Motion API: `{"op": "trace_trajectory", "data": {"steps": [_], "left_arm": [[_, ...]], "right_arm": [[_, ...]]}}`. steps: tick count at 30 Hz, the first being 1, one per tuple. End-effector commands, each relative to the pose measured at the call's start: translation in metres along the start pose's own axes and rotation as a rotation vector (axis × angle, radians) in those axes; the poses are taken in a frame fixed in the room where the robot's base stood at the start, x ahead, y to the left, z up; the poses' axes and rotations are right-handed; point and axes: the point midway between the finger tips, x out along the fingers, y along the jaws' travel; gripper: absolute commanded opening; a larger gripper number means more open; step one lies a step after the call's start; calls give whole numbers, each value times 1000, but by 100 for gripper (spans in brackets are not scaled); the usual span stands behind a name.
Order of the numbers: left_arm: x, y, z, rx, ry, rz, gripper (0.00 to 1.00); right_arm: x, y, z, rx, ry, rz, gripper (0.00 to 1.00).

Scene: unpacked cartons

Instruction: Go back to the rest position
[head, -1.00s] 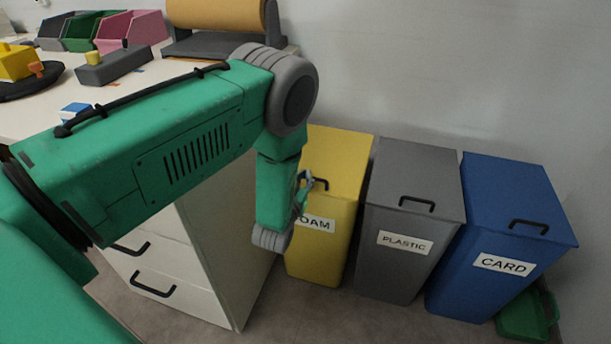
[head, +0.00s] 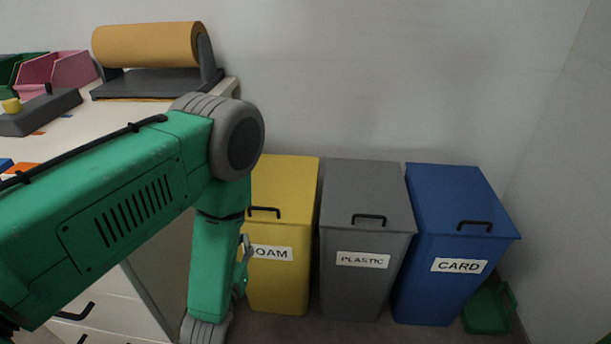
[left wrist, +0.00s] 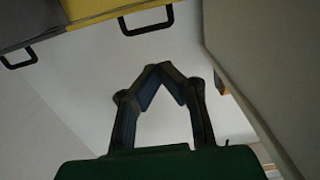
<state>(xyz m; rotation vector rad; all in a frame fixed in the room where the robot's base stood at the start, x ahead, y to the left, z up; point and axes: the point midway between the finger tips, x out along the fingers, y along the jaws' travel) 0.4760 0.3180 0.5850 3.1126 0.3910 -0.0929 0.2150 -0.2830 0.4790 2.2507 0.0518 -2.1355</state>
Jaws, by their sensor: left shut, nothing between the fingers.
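My left arm, green with grey joints, reaches in from the left in the head view and bends down at the elbow. Its forearm hangs in front of the yellow bin (head: 285,190) and beside the white drawer unit. Only a small part of my left gripper (head: 244,247) shows there, partly hidden behind the forearm. In the left wrist view the gripper (left wrist: 161,68) has its two dark fingertips together, with nothing between them. My right gripper is in neither view.
Right of the yellow bin stand a grey PLASTIC bin (head: 366,200) and a blue CARD bin (head: 458,205), lids closed. A green crate (head: 488,308) lies at the far right. A tan roll on a stand (head: 150,45) sits on the worktable, left.

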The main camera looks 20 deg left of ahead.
Motion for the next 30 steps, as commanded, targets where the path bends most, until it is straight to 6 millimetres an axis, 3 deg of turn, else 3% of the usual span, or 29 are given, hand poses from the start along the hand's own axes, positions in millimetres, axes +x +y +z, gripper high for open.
{"op": "trace_trajectory", "data": {"steps": [5, 8, 11, 15, 18, 21, 25, 30], "left_arm": [[-3, -1, 1, 4, -48, 3, 0], [-16, -2, 7, 19, -202, 16, 0], [-47, -4, 19, 50, -460, 44, 0], [-122, -9, 29, 114, -867, 105, 0], [-180, -15, 24, 164, -1119, 153, 0], [-225, -21, 16, 204, -1298, 193, 0], [-256, -26, 9, 233, -1420, 221, 0], [-264, -27, 9, 241, -1451, 229, 0]], "right_arm": [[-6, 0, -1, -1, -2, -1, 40], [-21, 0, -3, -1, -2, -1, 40], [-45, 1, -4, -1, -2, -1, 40], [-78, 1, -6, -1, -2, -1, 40], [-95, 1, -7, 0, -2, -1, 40], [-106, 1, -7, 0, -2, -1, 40], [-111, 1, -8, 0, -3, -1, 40], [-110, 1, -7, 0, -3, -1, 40]]}}
